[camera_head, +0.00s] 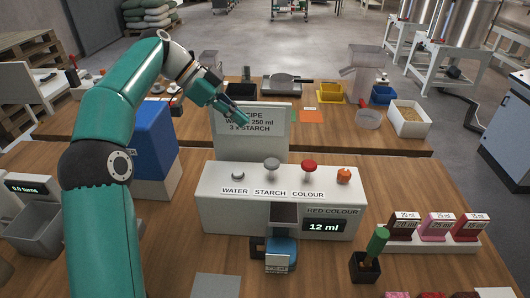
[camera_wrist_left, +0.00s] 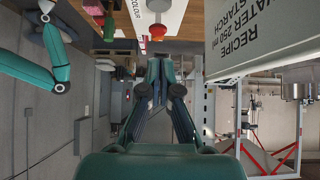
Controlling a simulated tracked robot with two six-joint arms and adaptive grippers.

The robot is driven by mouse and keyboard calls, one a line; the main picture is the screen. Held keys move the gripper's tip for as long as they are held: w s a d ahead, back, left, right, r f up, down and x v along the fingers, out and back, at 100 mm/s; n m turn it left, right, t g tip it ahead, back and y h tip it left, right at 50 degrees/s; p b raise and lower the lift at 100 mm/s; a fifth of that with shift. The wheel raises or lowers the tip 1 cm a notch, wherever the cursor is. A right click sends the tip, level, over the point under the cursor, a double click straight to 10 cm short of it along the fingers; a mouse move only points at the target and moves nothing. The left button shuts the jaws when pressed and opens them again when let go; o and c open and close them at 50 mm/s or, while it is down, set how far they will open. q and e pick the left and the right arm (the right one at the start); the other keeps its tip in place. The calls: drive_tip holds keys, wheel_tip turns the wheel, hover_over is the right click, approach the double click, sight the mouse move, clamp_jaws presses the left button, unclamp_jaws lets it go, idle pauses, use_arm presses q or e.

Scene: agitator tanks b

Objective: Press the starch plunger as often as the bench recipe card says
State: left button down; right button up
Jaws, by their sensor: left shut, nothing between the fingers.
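The white dispenser (camera_head: 215,205) stands on the bench, labelled WATER, STARCH and COLOUR. The grey starch plunger (camera_head: 272,164) stands in the middle, between the low water plunger (camera_head: 237,175) and the red colour plunger (camera_head: 309,165). The recipe card (camera_head: 250,145) stands behind the dispenser; its readable part says 250 ml and 3 x STARCH. It also shows upside down in the left wrist view (camera_wrist_left: 255,50). My left gripper (camera_head: 242,119) is shut and empty, in front of the card's upper part, above and behind the starch plunger, apart from it. My right gripper is not in view.
A display (camera_head: 324,226) on the dispenser reads RED COLOUR 12 ml. A blue container (camera_head: 281,250) sits under the spout. An orange knob (camera_head: 343,175) is at the dispenser's right end. A blue box (camera_head: 155,145) stands to the left, beside my left arm.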

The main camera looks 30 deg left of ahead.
use_arm(q)
hover_over(265, 167)
drive_tip(key=w, duration=0.1)
wheel_tip(265, 167, down, 7)
drive_tip(key=shift+w+r+b, duration=0.1)
drive_tip(key=shift+w+b, duration=0.05)
drive_tip(key=shift+b, duration=0.15)
wheel_tip(265, 167, down, 2)
drive_tip(key=shift+a+f, duration=0.1)
drive_tip(key=shift+a, duration=0.05)
drive_tip(key=shift+f, duration=0.7)
wheel_tip(265, 167, down, 4)
drive_tip(key=b, duration=0.3)
drive_tip(key=shift+f+b, duration=0.1)
drive_tip(key=shift+b, duration=0.3)
drive_tip(key=shift+f, duration=0.1)
